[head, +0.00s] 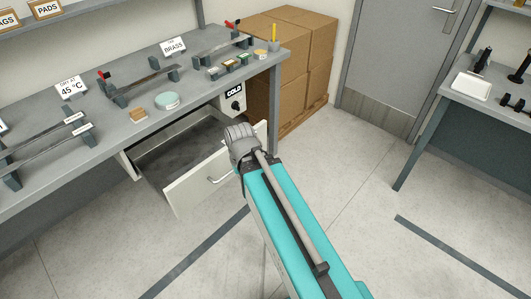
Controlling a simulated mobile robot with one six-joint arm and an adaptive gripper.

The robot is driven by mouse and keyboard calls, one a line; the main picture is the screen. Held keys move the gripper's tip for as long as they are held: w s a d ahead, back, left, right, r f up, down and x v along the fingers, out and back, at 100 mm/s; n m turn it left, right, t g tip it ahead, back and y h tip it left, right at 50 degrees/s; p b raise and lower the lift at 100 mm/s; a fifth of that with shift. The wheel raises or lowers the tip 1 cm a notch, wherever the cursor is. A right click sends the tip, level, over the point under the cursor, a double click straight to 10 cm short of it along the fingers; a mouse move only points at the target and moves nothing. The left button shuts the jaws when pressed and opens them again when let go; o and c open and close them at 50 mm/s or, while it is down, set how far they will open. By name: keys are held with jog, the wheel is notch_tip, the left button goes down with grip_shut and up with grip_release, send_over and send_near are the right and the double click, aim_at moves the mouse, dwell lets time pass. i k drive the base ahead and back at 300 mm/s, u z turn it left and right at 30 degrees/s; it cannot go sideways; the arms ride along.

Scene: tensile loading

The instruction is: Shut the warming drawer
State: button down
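The warming drawer (190,192) is pulled well out from under the grey bench, and its inside shows empty and dark. Its white front panel carries a bar handle (221,180) near the right end. My arm reaches up from the bottom right, and its grey end lies in front of the right part of the drawer front. My gripper's fingers are hidden behind the arm, so I cannot tell whether they are open or touch the drawer. A box with a COLD label and a black knob (236,105) hangs under the bench, right of the drawer.
The grey bench (70,125) holds racks, signs, a round teal-topped dish (167,100) and small blocks. Stacked cardboard boxes (300,60) stand behind its right end. A second table (450,90) is at right. The floor between is clear, with dark stripes.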

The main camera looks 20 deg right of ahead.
aim_at(155, 158)
jog(key=z, duration=0.5)
jog(key=k, duration=1.3)
jog(key=u, duration=0.75)
jog(key=i, duration=1)
jog(key=z, duration=0.05)
